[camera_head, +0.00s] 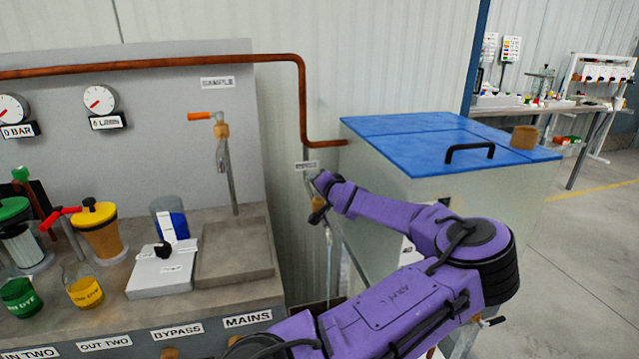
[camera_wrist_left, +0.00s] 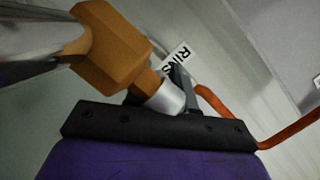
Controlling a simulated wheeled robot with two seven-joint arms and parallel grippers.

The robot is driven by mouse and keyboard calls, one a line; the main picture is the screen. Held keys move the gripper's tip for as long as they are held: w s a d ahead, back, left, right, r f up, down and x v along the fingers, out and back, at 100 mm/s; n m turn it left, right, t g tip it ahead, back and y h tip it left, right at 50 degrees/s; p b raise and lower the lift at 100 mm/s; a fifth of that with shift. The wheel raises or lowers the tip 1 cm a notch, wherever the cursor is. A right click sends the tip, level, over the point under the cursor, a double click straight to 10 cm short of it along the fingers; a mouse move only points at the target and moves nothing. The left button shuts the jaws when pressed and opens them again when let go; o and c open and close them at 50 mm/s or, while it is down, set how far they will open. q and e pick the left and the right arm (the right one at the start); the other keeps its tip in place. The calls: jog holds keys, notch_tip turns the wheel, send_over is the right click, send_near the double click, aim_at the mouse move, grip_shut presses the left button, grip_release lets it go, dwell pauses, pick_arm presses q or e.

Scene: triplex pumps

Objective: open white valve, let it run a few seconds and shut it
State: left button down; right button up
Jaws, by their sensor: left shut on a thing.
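My left gripper (camera_head: 322,184) is at the brass tap (camera_head: 318,205) under a small label by the end of the copper pipe. My left gripper (camera_wrist_left: 158,92) is shut there on the tap's valve handle. My right gripper is out of view.
A tank with a blue lid (camera_head: 425,137) stands close right of the tap. A copper pipe (camera_head: 302,100) runs down beside it. To the left, the bench holds a second tap with an orange handle (camera_head: 200,116), a sink tray (camera_head: 235,262) and dye pots (camera_head: 84,290).

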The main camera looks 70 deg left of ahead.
pick_arm(q)
jog(key=c, duration=1)
grip_release()
jog(key=shift+s, duration=0.1)
jog(key=shift+c, duration=0.2)
jog(key=v, duration=1)
jog(key=shift+d+b, duration=0.25)
jog(key=shift+b, duration=0.2)
